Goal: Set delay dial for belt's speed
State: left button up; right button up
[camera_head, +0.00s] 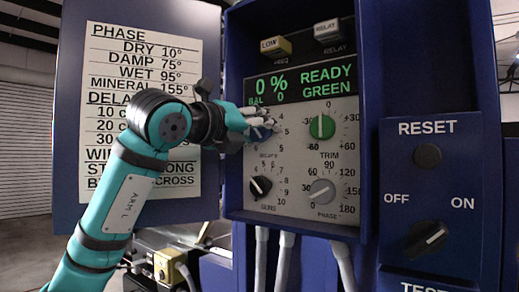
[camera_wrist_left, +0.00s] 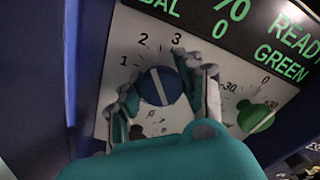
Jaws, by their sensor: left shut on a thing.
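A blue dial (camera_wrist_left: 160,87) with a white line sits on the control panel's upper left, with numbers around it. In the left wrist view its line tilts up toward the 2. My left gripper (camera_head: 262,122) is shut on the blue dial, a finger on each side, and partly covers it in the head view. A sheet (camera_head: 140,110) on the open door lists delay values, partly hidden by my left arm. The display (camera_head: 300,84) reads 0 %, BAL 0, READY GREEN. My right gripper is out of view.
A green dial (camera_head: 322,126), a black dial (camera_head: 260,187) and a grey phase dial (camera_head: 322,191) share the panel. LOW (camera_head: 276,46) and RELAY (camera_head: 327,30) blocks are above. An OFF/ON switch (camera_head: 427,240) and a reset button (camera_head: 427,155) are at right.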

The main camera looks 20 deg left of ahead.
pick_arm(q)
jog(key=n+b, duration=0.2)
jog(key=shift+f+n, duration=0.1)
jog(key=shift+n, duration=0.2)
jog(key=shift+n+b, duration=0.8)
jog(key=shift+n, duration=0.6)
jog(key=o, duration=1.2)
jog(key=shift+a, duration=0.15)
jog(key=v, duration=1.2)
